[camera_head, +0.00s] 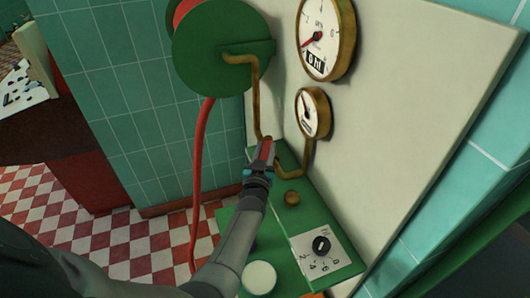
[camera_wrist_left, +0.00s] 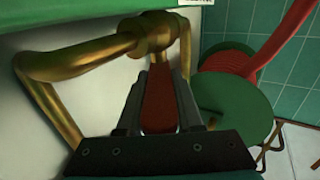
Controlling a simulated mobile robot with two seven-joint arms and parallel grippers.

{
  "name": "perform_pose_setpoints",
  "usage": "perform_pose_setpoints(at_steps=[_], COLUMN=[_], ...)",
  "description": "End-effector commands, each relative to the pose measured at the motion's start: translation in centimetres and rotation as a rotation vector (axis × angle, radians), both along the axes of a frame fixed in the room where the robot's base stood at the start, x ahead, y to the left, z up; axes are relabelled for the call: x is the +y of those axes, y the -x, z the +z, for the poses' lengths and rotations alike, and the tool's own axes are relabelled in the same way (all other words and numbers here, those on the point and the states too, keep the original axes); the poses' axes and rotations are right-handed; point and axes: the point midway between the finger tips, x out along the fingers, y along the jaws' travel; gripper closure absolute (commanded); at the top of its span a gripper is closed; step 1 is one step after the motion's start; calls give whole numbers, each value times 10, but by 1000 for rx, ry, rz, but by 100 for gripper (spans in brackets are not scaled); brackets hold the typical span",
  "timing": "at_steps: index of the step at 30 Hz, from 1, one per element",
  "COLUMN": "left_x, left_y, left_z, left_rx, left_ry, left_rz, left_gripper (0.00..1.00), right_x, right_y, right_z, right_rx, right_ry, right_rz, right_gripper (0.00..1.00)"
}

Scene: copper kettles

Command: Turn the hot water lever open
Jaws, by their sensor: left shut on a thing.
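The hot water lever is a red handle (camera_head: 265,150) on the brass pipe (camera_head: 258,100) beside the cream panel. In the left wrist view the red lever (camera_wrist_left: 160,100) lies between the two fingers of my left gripper (camera_wrist_left: 160,85), below a brass valve joint (camera_wrist_left: 150,35). In the head view my left gripper (camera_head: 262,160) is shut on the lever. The fingers cover part of the lever's sides. My right gripper is not in view.
A large gauge (camera_head: 326,38) and a small gauge (camera_head: 313,114) are on the cream panel (camera_head: 420,110). A green hose reel (camera_head: 215,45) with a red hose (camera_head: 198,160) is at the left. A dial (camera_head: 321,245) and brass knob (camera_head: 292,198) sit on the green ledge below.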

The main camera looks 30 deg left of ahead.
Motion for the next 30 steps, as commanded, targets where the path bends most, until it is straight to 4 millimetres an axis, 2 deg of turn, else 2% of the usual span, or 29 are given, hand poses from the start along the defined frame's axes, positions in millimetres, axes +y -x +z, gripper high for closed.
perform_pose_setpoints(at_steps=[13, 14, 15, 21, 30], left_x=[-1, -1, -1, 0, 0], left_y=[-1, -1, -1, -1, 1], left_z=[0, 0, 0, 0, 1], left_rx=[-1, -1, -1, -1, -1], left_ry=[0, 0, 0, 0, 0], left_rz=[7, 7, 7, 7, 7], left_gripper=[100, 63, 58, 36, 35], right_x=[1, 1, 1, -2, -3], right_y=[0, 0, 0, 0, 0], right_z=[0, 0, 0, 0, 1], right_rx=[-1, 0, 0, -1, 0], right_ry=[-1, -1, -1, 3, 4], right_rz=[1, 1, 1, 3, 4], right_gripper=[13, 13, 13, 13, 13])
